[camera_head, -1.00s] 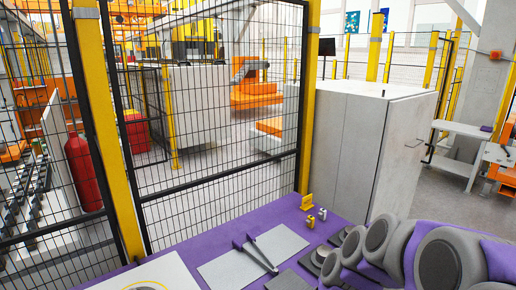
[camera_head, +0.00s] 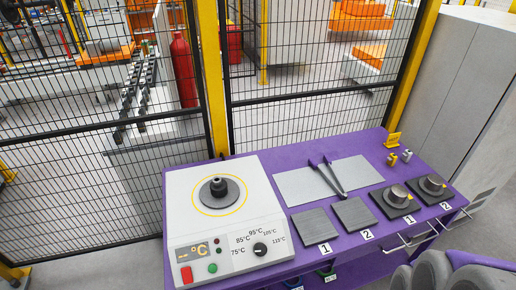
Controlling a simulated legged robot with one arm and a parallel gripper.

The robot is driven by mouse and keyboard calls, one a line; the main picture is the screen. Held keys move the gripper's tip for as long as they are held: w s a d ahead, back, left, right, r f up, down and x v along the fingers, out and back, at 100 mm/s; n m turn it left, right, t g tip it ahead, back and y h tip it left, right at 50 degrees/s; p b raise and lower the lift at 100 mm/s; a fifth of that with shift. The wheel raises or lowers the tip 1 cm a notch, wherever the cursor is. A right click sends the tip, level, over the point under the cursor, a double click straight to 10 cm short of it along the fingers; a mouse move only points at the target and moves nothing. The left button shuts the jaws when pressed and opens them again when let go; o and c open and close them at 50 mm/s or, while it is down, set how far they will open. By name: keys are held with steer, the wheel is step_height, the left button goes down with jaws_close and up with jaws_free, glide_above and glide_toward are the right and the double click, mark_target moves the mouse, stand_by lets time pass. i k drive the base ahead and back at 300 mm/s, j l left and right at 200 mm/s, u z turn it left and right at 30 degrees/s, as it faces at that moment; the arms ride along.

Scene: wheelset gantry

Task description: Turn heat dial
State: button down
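The heat dial (camera_head: 260,249) is a black round knob on the front panel of a white heater box (camera_head: 183,209), at the left end of a purple bench (camera_head: 300,222). Temperature marks from 75°C to 115°C ring the dial. A dark stepped part (camera_head: 218,190) stands on the heater's top inside a yellow ring. Grey and purple parts of my arm show at the lower right, apart from the dial. My gripper's fingertips are not visible.
Black tongs (camera_head: 328,178) lie on a grey plate (camera_head: 300,188). Dark pads marked 1 and 2 and two blocks with round metal parts (camera_head: 398,197) sit to the right. A mesh fence with yellow posts (camera_head: 212,75) stands behind the bench; a grey cabinet (camera_head: 455,80) is at right.

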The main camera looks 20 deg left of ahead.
mark_target(260, 249)
steer(key=u, duration=1.3)
